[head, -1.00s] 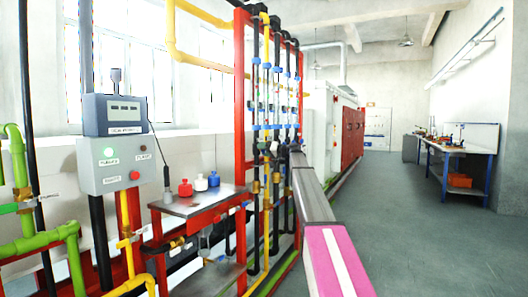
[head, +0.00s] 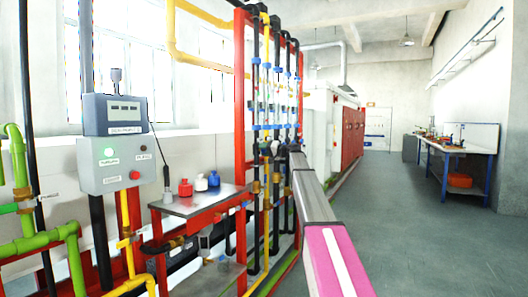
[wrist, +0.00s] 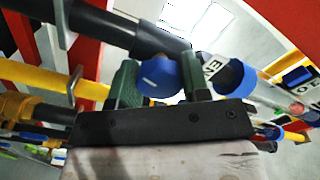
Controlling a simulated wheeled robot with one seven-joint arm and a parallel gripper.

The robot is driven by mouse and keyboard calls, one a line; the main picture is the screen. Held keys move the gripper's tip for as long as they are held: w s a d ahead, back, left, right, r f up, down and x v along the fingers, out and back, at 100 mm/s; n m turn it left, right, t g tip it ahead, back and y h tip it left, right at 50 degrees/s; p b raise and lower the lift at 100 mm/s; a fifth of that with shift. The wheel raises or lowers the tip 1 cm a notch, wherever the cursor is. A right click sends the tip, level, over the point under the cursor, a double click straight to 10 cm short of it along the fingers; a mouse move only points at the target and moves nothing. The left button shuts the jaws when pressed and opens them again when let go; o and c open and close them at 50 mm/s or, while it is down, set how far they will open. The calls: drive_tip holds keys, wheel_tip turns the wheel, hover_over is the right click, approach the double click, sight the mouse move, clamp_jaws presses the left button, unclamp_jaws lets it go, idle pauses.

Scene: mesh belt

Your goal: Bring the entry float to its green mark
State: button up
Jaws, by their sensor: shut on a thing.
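My gripper shows in the wrist view (wrist: 160,80), its two green fingers shut on a round blue knob (wrist: 157,75). In the head view my arm reaches to a rack of upright tubes with blue fittings (head: 266,95); the gripper's fingertips are too small to make out there. The entry float and its green mark cannot be made out in either view.
Black and yellow pipes and red frame posts (head: 240,120) crowd close around the gripper. A metal table (head: 200,200) with small red, white and blue bottles and a grey control box (head: 118,165) stand to the left. The floor at right is clear up to a bench (head: 455,148).

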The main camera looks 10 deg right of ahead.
drive_tip(key=m, duration=0.5)
idle(0.5)
drive_tip(key=o, duration=0.9)
drive_tip(key=shift+o, duration=0.2)
drive_tip(key=v, duration=1)
drive_tip(key=shift+s+d, duration=0.2)
drive_tip(key=shift+d, duration=0.15)
